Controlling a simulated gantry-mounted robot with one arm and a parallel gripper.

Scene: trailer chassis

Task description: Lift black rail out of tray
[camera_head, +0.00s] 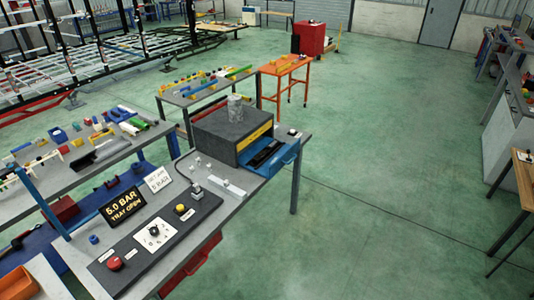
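A grey box unit (218,132) with a yellow strip on its front stands at the far end of the near workbench. Its blue tray (284,163) is pulled out at the front right. A dark, long piece, which looks like the black rail (266,154), lies inside the tray. It is small in the picture, and part of it is hidden by the tray walls. A sign (124,205) on the bench reads "5.0 BAR TRAY OPEN". My gripper does not show in this view.
A translucent cylinder (235,107) stands on the box unit. A dark control panel (155,240) with a red button (114,264) and a yellow button lies nearer. Side benches (85,160) hold many small parts. An orange table (286,66) stands behind. Green floor right of the tray is clear.

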